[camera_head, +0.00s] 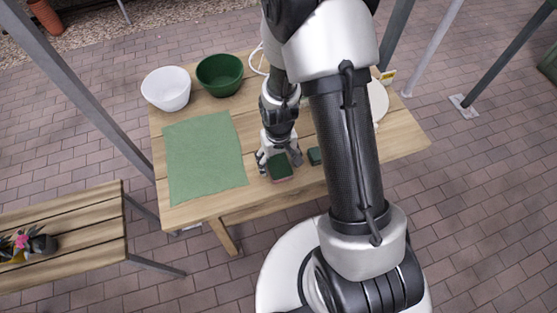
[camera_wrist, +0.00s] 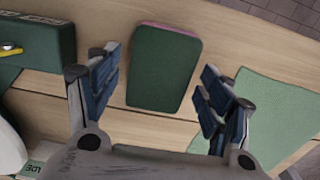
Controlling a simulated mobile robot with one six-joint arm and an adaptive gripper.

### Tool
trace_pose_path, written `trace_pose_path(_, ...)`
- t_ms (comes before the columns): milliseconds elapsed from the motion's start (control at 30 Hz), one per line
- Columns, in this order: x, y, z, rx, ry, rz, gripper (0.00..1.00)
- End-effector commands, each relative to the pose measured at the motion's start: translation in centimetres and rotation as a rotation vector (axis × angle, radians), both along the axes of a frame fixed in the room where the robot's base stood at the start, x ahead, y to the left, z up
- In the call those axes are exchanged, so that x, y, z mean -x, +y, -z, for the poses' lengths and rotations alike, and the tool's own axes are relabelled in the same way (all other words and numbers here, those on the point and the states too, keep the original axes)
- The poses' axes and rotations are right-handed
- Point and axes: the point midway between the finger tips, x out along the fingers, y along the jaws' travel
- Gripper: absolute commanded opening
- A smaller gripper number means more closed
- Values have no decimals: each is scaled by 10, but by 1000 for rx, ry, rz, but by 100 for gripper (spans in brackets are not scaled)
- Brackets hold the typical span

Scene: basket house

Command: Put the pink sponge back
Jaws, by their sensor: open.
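The sponge (camera_head: 280,170) lies flat near the front edge of the wooden table, right of the green cloth. Its upper face is dark green, and a thin pink layer shows along its edge. In the wrist view the sponge (camera_wrist: 163,72) appears between the two finger lines and beyond my gripper. My gripper (camera_head: 279,160) is open and points down over the sponge. Its blue-padded fingers (camera_wrist: 160,90) stand wide on either side in the wrist view, with gaps to the sponge and nothing held.
The green cloth (camera_head: 205,155) lies left of the sponge. A small dark green block (camera_head: 314,156) is close on its right. A white bowl (camera_head: 166,90) and a green bowl (camera_head: 220,76) stand at the back left. A white plate (camera_head: 378,102) is partly hidden behind my arm.

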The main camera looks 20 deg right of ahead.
Motion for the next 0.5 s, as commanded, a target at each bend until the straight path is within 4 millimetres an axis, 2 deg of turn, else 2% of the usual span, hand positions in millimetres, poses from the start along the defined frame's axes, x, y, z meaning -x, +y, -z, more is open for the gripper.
trace_pose_path(167, 0, 0, -2, 0, 0, 0, 73)
trace_pose_path(267, -1, 0, -11, 0, -2, 0, 73)
trace_pose_path(500, -1, 0, -62, 0, -5, 0, 73)
